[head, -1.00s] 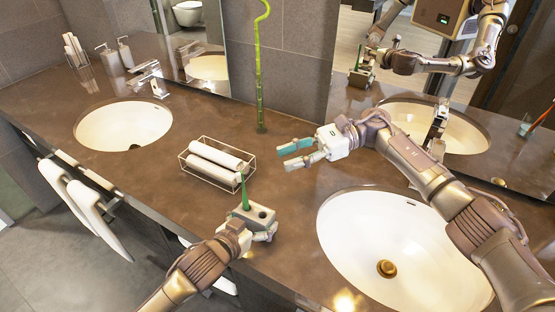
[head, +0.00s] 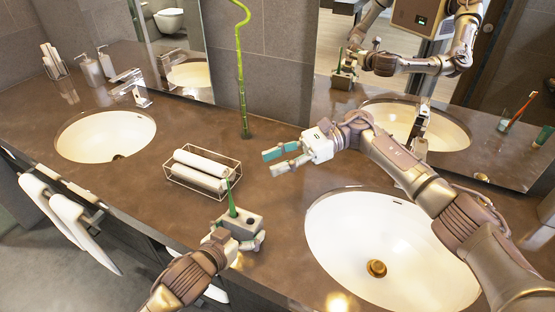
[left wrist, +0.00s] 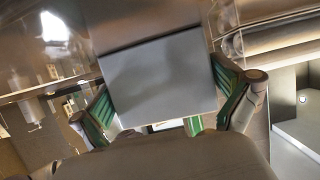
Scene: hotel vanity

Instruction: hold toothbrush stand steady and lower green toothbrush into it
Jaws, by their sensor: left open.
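The toothbrush stand (head: 252,221), a pale grey block with a dark hole on top, is on the brown counter. The green toothbrush (head: 232,203) is in the stand, upright with a slight tilt. My left gripper (head: 243,238) is open at the stand's near side; in the left wrist view the stand (left wrist: 160,75) fills the space between its green-padded fingers. I cannot tell whether they touch it. My right gripper (head: 281,157) is open and empty above the counter, up and to the right of the stand.
A wire basket of rolled white towels (head: 203,169) sits just behind the stand. A green bamboo stalk (head: 243,75) rises near the mirror. White basins lie to the right (head: 345,235) and far left (head: 105,135). Counter between basket and right basin is mostly clear.

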